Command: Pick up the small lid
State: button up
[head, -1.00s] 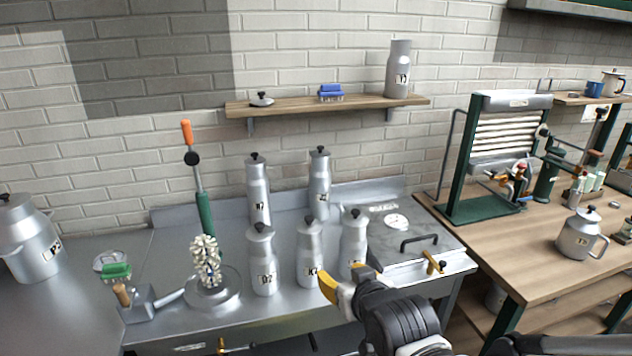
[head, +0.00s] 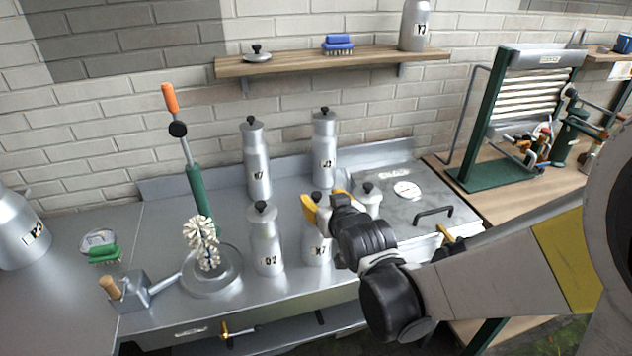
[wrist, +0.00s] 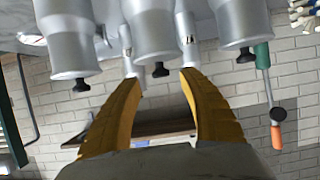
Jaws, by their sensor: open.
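The small lid (head: 257,53) is a grey metal disc with a black knob. It lies on the left part of the wooden wall shelf (head: 300,64) in the head view. My gripper (head: 325,198) has yellow fingers and is in front of the churns, below and to the right of the lid, well apart from it. In the wrist view, which looks upside down, my gripper (wrist: 160,85) has its two fingers spread with nothing between them. The lid cannot be made out in the wrist view.
A blue brush (head: 338,45) and a churn (head: 414,28) share the shelf with the lid. Several lidded churns, including one marked D2 (head: 266,240), stand on the steel counter below. A tall orange-handled tool (head: 185,140) rises left of them. The wall before the shelf is clear.

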aim_at(318, 196)
jog(key=b+x, duration=0.1)
jog(key=x, duration=0.3)
jog(key=shift+a+f, duration=0.1)
jog(key=shift+f, duration=0.05)
jog(key=shift+s, duration=0.1)
grip_shut()
